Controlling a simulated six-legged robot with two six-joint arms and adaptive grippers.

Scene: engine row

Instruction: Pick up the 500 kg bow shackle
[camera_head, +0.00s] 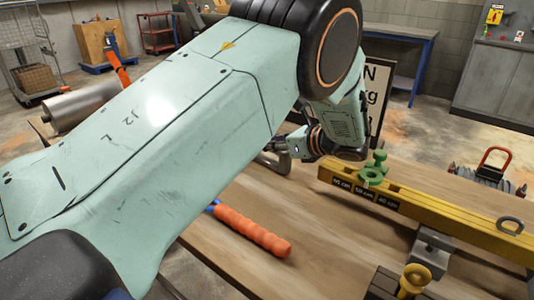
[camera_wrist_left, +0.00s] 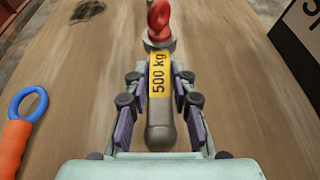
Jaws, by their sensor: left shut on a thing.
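The 500 kg bow shackle (camera_wrist_left: 160,118) is grey, with a yellow "500 kg" band and a red pin end (camera_wrist_left: 159,20) at the far side. In the left wrist view my left gripper (camera_wrist_left: 158,88) has a finger on each side of it and is shut on it. In the head view a grey curved part of the shackle (camera_head: 270,161) shows beside my left gripper, over the wooden bench (camera_head: 205,255). My arm hides most of the grip there. I cannot tell whether the shackle is clear of the bench. My right gripper is not in view.
An orange-handled tool (camera_head: 252,232) with a blue ring lies on the bench near the arm. A yellow beam (camera_head: 430,207) with cm labels and a green fitting (camera_head: 372,174) lies to the right. A dark sign (camera_head: 378,88) stands behind.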

